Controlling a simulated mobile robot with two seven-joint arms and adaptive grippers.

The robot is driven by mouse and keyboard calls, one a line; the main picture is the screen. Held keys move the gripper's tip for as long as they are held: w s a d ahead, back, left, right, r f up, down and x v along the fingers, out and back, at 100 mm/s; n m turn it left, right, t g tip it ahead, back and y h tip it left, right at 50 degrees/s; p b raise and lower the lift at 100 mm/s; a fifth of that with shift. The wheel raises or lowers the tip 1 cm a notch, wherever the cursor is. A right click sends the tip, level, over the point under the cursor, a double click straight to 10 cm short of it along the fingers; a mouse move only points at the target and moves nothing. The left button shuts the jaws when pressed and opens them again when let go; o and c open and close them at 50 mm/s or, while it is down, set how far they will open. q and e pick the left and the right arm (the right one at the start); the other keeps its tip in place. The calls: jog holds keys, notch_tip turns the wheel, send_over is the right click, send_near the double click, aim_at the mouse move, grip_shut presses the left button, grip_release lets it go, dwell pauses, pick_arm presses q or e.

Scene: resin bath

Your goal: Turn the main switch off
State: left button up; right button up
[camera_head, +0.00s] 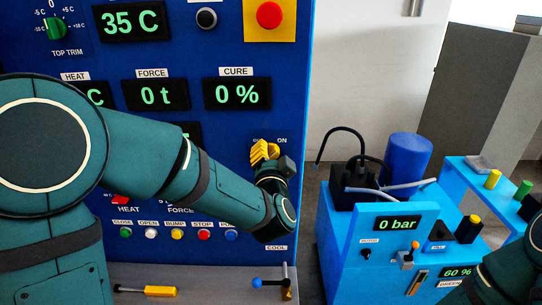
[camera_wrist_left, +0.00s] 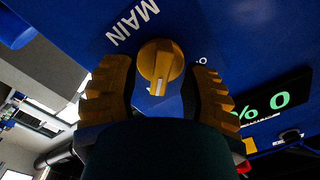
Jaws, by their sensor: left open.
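The main switch is a round yellow knob (camera_wrist_left: 158,62) with a pale pointer line, on the blue panel beside the word MAIN in the left wrist view. My left gripper (camera_wrist_left: 165,90) is open, with one yellow ribbed finger on each side of the knob. I cannot tell whether the fingers touch it. In the head view my left gripper (camera_head: 264,152) is at the panel, below the ON label, and largely hides the switch. Part of my right arm shows at the lower right, but its gripper is out of view.
The blue panel (camera_head: 225,130) carries displays, a red emergency button (camera_head: 269,14) and a row of small coloured buttons. A grey ledge (camera_head: 205,275) holds a yellow-handled tool (camera_head: 158,291). To the right stands a blue pump unit (camera_head: 345,260) with hoses.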

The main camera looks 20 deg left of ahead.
pick_arm(q)
jog(key=shift+w, duration=0.1)
jog(key=shift+c, duration=0.3)
grip_shut()
pick_arm(e)
jog(key=shift+f, duration=0.1)
pick_arm(q)
jog(key=n+b, duration=0.4)
jog(key=n, duration=0.1)
jog(key=shift+a+n+b, duration=0.1)
jog(key=shift+n+b, duration=0.2)
jog(key=shift+n, duration=0.1)
jog(key=shift+a+n+b, duration=0.2)
jog(key=shift+n+b, duration=4.25)
jog(key=shift+n, duration=1.55)
pick_arm(e)
notch_tip(320, 180, down, 14)
jog(key=s, duration=0.1)
jog(key=shift+s+a+g, duration=0.25)
jog(key=shift+s+g, duration=0.05)
jog(key=shift+s, duration=0.05)
pick_arm(q)
jog(key=shift+r, duration=0.1)
